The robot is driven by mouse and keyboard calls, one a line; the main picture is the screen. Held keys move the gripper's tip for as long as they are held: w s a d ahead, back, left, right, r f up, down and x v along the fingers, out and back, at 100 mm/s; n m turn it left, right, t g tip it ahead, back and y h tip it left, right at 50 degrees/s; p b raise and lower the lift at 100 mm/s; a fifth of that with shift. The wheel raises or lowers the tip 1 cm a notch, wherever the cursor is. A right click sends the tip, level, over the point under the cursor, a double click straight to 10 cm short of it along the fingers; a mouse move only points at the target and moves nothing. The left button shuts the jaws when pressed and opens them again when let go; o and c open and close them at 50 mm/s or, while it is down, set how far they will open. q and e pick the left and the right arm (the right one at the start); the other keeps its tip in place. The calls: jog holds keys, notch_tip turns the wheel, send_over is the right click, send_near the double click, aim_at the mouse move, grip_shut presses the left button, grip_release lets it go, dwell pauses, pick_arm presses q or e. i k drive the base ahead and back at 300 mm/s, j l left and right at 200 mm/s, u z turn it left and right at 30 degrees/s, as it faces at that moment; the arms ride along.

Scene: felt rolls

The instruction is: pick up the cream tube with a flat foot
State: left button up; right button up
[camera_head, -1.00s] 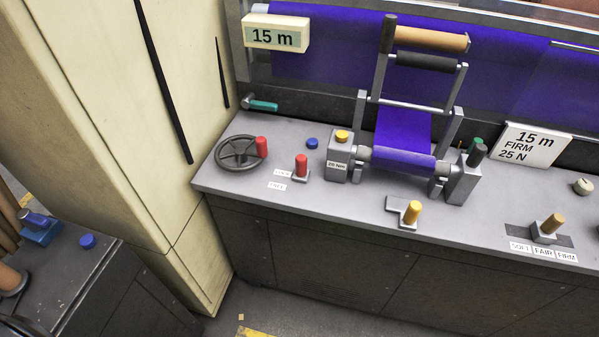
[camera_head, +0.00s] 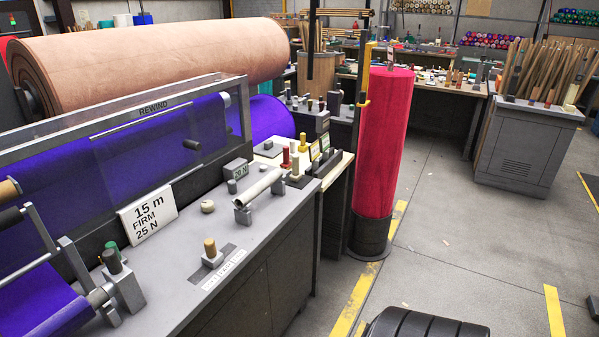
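A cream tube (camera_head: 258,187) lies tilted across grey cradle supports (camera_head: 243,214) on the grey bench top in the head view. It is long and pale; I cannot make out a flat foot on it. Neither of my grippers is in view, and nothing is seen touching the tube.
On the bench (camera_head: 182,293) stand a "15 m FIRM 25 N" sign (camera_head: 148,212), a small cream knob (camera_head: 207,206) and a tan peg (camera_head: 210,247). A tall red felt roll (camera_head: 384,145) stands beyond the bench. A black ribbed object (camera_head: 425,325) is at the bottom edge. Open floor lies right.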

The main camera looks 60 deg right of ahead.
aim_at(296, 175)
jog(key=z, duration=1.85)
jog(key=u, duration=0.3)
jog(key=i+l+u, duration=0.75)
jog(key=l, duration=0.3)
jog(key=i+l+u, duration=0.2)
jog(key=l, duration=0.2)
